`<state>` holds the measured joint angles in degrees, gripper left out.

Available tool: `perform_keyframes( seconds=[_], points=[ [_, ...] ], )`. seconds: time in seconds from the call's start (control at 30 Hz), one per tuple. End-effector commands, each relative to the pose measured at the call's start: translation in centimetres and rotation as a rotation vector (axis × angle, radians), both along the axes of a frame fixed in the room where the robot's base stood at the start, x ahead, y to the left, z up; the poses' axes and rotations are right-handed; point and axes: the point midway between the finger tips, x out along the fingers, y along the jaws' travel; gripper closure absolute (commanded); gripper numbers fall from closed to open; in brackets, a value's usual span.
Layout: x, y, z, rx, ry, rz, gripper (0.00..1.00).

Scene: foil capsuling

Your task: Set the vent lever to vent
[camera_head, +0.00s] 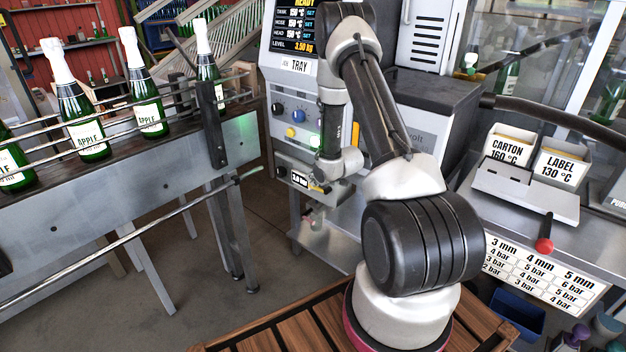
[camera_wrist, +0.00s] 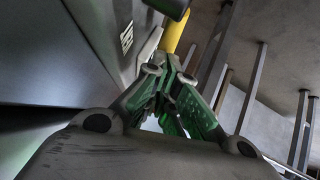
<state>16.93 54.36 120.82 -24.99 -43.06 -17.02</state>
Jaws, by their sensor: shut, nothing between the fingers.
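A small yellow handle (camera_head: 319,188), which looks like the vent lever, sticks out by the pressure readout (camera_head: 299,179) low on the grey machine's front. In the wrist view a yellow bar (camera_wrist: 175,32) shows just beyond my fingertips; it seems to be the same handle. My gripper (camera_wrist: 171,68) is shut and empty, its green-padded fingers together close to the bar. I cannot tell whether they touch it. In the head view my wrist is beside the machine front, and the fingers are too small to make out. No vent marking is readable.
The grey machine (camera_head: 286,140) has knobs and buttons above the handle. A bottle conveyor (camera_head: 110,178) stands at left with several green bottles. A bench at right carries labelled bins (camera_head: 560,167) and a red-knobbed lever (camera_head: 545,244). Open floor lies between conveyor and machine.

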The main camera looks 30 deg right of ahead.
Motion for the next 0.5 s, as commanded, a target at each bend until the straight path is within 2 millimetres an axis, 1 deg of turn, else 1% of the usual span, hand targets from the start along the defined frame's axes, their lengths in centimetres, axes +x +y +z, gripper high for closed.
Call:
perform_keyframes(
  seconds=[0.5],
  points=[
    [0.44, 0.15, -0.44, -0.029, 0.077, 0.002, 1.0]
  ],
)
